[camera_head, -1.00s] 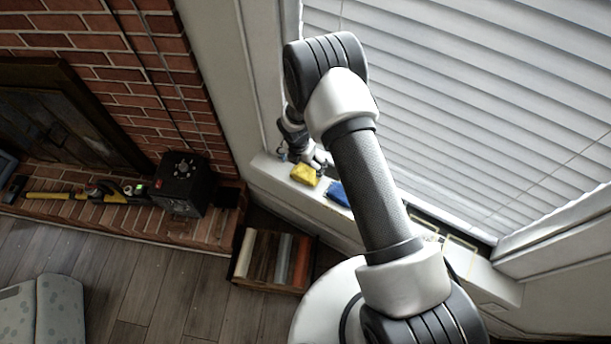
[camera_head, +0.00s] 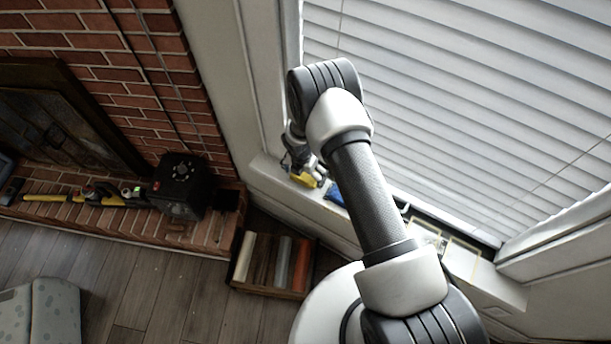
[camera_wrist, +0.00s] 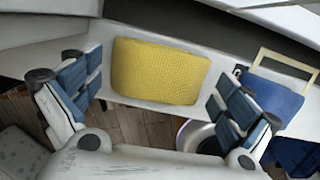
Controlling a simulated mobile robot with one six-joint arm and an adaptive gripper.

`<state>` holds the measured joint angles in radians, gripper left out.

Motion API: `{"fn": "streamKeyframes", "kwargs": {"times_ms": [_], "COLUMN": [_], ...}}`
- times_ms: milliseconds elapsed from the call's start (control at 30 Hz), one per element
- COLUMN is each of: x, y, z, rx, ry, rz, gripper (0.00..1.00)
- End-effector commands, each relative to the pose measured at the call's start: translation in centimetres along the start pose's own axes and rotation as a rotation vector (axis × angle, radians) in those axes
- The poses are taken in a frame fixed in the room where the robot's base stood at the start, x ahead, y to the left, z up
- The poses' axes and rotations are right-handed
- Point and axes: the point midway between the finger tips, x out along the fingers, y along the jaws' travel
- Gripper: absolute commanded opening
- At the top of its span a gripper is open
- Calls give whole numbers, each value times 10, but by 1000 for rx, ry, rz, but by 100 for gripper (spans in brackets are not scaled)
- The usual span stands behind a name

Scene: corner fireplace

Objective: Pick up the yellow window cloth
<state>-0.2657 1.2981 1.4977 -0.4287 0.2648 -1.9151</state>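The yellow window cloth (camera_wrist: 160,72) lies on the white window sill, between the two spread fingers of my gripper (camera_wrist: 152,95) in the wrist view. The fingers stand apart on either side of it, with a gap at the left and the right finger close to its edge. In the head view the yellow cloth (camera_head: 304,179) is partly covered by my gripper (camera_head: 308,172), which is right over it at the sill's left end. Whether the fingertips touch the cloth cannot be told.
A blue cloth (camera_wrist: 268,97) lies on the sill (camera_head: 275,192) just right of the yellow one, close to my right finger. Window blinds (camera_head: 470,110) rise behind the sill. A wooden box with rolls (camera_head: 272,263) stands on the floor below, beside a brick hearth holding a black box (camera_head: 180,186).

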Motion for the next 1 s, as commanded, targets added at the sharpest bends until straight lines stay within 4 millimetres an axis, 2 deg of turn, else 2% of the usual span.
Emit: {"fn": "streamKeyframes", "kwargs": {"times_ms": [33,367,733,867,1000], "x": [0,0,-6,-19,-42], "y": [0,0,-1,-1,-1], "z": [0,0,-1,0,3], "rx": [0,0,-1,0,1], "ry": [0,0,0,-1,-1], "rz": [0,0,0,1,1], "gripper": [90,68,68,68,68]}}
